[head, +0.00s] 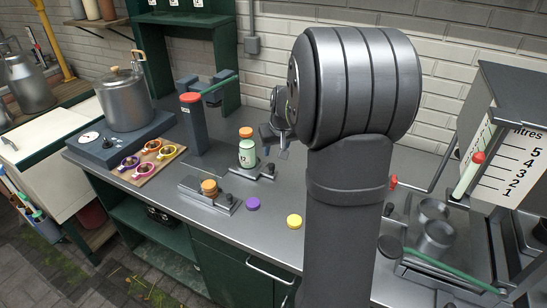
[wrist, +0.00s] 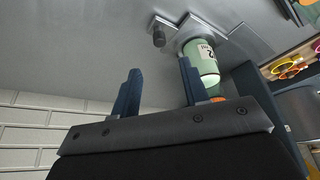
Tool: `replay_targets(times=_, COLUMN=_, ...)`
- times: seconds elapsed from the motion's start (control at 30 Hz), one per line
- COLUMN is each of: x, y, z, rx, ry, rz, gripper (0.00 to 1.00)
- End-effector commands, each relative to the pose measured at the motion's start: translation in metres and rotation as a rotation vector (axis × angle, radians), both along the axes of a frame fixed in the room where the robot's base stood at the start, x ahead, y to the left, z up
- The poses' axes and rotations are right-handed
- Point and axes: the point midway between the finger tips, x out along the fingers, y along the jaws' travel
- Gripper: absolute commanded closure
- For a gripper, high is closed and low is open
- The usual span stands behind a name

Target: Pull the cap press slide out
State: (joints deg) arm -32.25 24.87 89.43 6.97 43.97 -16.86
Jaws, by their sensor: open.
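A flat metal plate (head: 190,196) lies on the worktop, with an orange cap (head: 209,186) and a dark knob (head: 226,199) on it. A second metal plate (head: 240,172) lies behind it, with a green bottle (head: 247,155) standing upright on it and a dark knob (head: 269,169) at its right. I cannot tell for certain which plate is the cap press slide. My gripper (head: 275,140) is partly hidden by my arm, to the right of the bottle. In the wrist view my gripper (wrist: 158,72) is open and empty; the bottle (wrist: 203,62) is partly behind one finger, and its knob (wrist: 158,38) shows beyond the fingers.
A dark post with a red top (head: 191,100) stands left of the bottle, near a green lever (head: 220,84). A purple cap (head: 253,204) and a yellow cap (head: 294,221) lie in front. A wooden tray (head: 128,172) and a pot (head: 123,100) stand left; metal cups (head: 437,238) stand right.

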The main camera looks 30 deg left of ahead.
Motion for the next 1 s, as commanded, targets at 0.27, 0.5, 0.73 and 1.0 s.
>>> replay_targets(times=0.27, x=-0.015, y=-0.015, z=0.054, rx=0.003, ry=-0.003, rz=0.0, gripper=0.59)
replay_targets(times=0.5, x=-0.021, y=-0.021, z=0.072, rx=0.001, ry=-0.001, rz=0.0, gripper=0.59)
replay_targets(times=0.73, x=-0.021, y=-0.021, z=0.072, rx=0.0, ry=0.0, rz=0.0, gripper=0.59)
replay_targets(times=1.0, x=-0.019, y=-0.018, z=0.062, rx=-0.001, ry=0.002, rz=0.0, gripper=0.59)
